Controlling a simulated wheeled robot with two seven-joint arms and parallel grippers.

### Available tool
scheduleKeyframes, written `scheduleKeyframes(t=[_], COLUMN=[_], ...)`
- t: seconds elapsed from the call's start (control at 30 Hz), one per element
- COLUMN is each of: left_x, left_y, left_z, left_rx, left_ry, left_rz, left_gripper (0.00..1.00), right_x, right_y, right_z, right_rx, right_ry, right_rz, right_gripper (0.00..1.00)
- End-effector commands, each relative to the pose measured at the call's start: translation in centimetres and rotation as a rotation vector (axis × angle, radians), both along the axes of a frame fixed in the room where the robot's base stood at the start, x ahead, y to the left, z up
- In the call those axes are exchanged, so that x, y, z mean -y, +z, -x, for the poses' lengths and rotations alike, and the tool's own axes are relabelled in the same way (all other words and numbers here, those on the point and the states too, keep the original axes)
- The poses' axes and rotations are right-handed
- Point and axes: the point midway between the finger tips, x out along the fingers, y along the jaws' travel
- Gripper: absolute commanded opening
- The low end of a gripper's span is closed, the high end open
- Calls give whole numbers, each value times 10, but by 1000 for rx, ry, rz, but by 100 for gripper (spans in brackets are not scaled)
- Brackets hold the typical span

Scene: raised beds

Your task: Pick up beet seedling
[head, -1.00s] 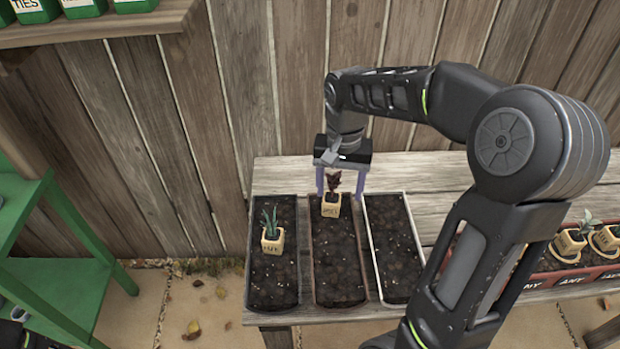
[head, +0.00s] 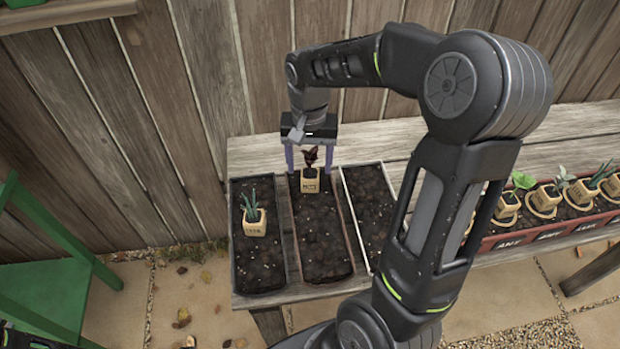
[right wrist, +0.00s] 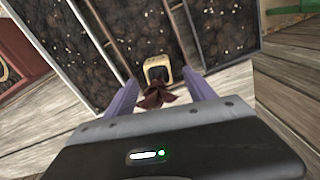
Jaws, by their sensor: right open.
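The beet seedling (head: 310,182) has dark red leaves and stands upright in a small tan labelled pot at the far end of the middle soil tray (head: 322,240). It also shows in the right wrist view (right wrist: 158,92), its leaves between the fingers. My right gripper (head: 312,168) is open, pointing down over it, with a purple finger on each side of the plant. I cannot tell whether the fingers touch the pot. My left gripper is not in view.
A green leafy seedling (head: 254,218) in a tan pot stands in the left tray (head: 262,268). The right tray (head: 368,205) holds only soil. A red planter (head: 545,238) with several potted seedlings is at the right.

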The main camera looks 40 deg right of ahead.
Motion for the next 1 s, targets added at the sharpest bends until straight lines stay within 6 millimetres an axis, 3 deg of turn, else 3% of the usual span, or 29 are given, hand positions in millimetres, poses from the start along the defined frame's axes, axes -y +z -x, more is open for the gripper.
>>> scheduleKeyframes(t=[0.23, 0.6, 1.0], left_x=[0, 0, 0], left_y=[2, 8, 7], left_z=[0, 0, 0], left_rx=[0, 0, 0], left_ry=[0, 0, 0], left_rz=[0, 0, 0], left_gripper=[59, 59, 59], right_x=[1, 3, 3], right_y=[-5, -51, -52], right_z=[0, 0, 0], right_rx=[-1, -1, 1], right_ry=[-1, -1, 0], right_rz=[0, 0, 1], right_gripper=[64, 64, 64])
